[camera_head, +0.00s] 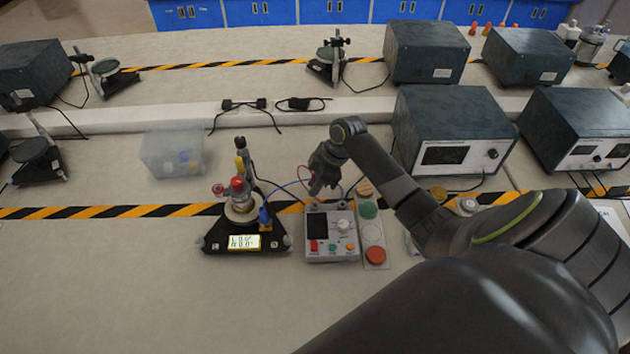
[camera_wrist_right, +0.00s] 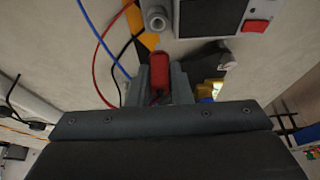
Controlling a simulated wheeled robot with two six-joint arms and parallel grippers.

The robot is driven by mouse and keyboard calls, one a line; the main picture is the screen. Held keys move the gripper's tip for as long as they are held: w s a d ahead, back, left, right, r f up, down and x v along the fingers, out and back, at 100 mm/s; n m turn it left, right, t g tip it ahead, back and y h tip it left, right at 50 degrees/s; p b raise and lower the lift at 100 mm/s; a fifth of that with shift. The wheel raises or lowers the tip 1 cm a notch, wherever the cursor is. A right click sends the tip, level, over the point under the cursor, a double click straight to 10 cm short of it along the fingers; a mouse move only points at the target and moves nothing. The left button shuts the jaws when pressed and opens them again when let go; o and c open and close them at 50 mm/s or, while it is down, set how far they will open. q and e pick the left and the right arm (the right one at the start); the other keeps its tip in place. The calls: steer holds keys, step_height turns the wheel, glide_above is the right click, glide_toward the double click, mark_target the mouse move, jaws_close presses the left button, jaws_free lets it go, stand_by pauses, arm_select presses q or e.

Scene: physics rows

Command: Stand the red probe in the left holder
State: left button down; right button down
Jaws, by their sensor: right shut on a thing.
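My right gripper (camera_head: 318,188) is shut on the red probe (camera_wrist_right: 158,70), above the table just behind the meter. In the wrist view the probe's red body sticks out between the two grey fingers; in the head view I cannot make it out. A grey ring-shaped holder (camera_wrist_right: 157,18) sits at the meter's back edge, on the left, beyond the probe and apart from it in the wrist view. Its opening looks empty. The meter (camera_head: 345,247) has a dark screen, a knob and a red button. My left gripper is not in view.
A black triangular stand (camera_head: 215,238) with a lit display is close left of the meter. A panel with round coloured pads (camera_head: 373,235) adjoins its right. Red, blue and black leads lie near the gripper.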

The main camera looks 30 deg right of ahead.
step_height(320, 180, down, 3)
steer(key=shift+b, duration=1.25)
steer(key=shift+r, duration=0.15)
steer(key=shift+r+p, duration=0.1)
steer(key=shift+p, duration=0.2)
steer(key=shift+p, duration=0.35)
steer(key=shift+f+b, duration=1)
steer(key=shift+f, duration=0.75)
stand_by(1.3)
steer(key=c, duration=1)
jaws_free()
steer(key=shift+r, duration=0.1)
